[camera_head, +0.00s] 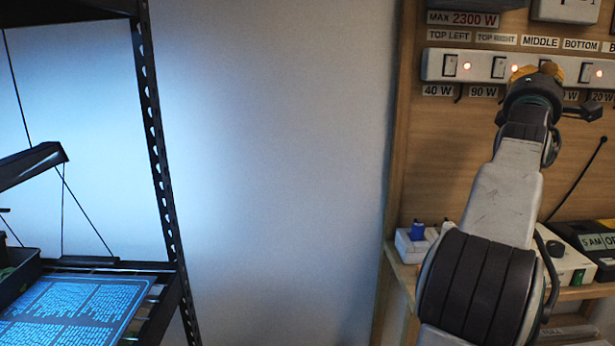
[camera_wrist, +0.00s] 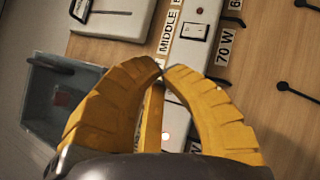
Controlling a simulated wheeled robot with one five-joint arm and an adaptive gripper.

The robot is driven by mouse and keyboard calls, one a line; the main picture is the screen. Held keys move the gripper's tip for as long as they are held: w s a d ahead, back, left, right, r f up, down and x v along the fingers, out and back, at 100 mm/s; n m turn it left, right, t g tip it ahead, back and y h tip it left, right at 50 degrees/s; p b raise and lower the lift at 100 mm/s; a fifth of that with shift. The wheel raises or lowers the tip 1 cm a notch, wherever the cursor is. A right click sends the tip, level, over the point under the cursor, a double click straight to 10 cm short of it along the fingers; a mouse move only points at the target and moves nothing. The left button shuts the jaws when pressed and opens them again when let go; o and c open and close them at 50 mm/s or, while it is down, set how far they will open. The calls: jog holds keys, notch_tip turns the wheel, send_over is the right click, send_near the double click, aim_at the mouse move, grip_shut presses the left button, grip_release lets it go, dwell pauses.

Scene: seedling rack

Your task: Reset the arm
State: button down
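My gripper (camera_wrist: 162,70) has two curved yellow ribbed fingers, and in the wrist view their tips meet with nothing visible between them. In the head view my gripper (camera_head: 545,72) is partly hidden by my wrist. My arm is stretched up at the right, in front of the wooden panel. The gripper is in front of the white switch strip (camera_head: 482,67), which also shows in the wrist view (camera_wrist: 190,48) just beyond the fingertips. I cannot tell whether the fingers touch the strip.
The wooden panel (camera_head: 440,150) carries labels and lit red lamps. A shelf below holds a blue-knobbed box (camera_head: 410,245) and a dark device (camera_head: 600,240). A black metal rack (camera_head: 152,120) stands left. Bare wall lies between. A grey bin (camera_wrist: 50,115) shows in the wrist view.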

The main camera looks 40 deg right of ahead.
jog(key=w+a+f+m+t+y, duration=0.15)
jog(key=w+a+f+y, duration=0.25)
jog(key=w+a+f, duration=0.4)
jog(key=w+a+f+t+y, duration=0.35)
jog(key=w+a+f, duration=0.2)
jog(key=w, duration=0.45)
jog(key=w+a+f+m+y, duration=0.1)
jog(key=w+a+f+y, duration=0.35)
jog(key=a+f, duration=0.55)
jog(key=s+a+f+m+g+y, duration=0.1)
jog(key=s+a+f+g+y, duration=0.2)
jog(key=a+f, duration=0.65)
jog(key=s+a+f+m+g+y, duration=0.1)
jog(key=s+a+f+y, duration=0.3)
jog(key=a, duration=1)
jog(key=s+a+f+m+g+y, duration=0.25)
jog(key=s+a+f+g, duration=0.25)
jog(key=s+a+f, duration=0.75)
notch_tip(320, 180, up, 17)
jog(key=d+t+p, duration=0.1)
jog(key=d+p, duration=0.1)
jog(key=p, duration=1.2)
jog(key=shift+s+d+r+n, duration=0.2)
jog(key=shift+s+d+n, duration=0.1)
jog(key=shift+s+n, duration=0.15)
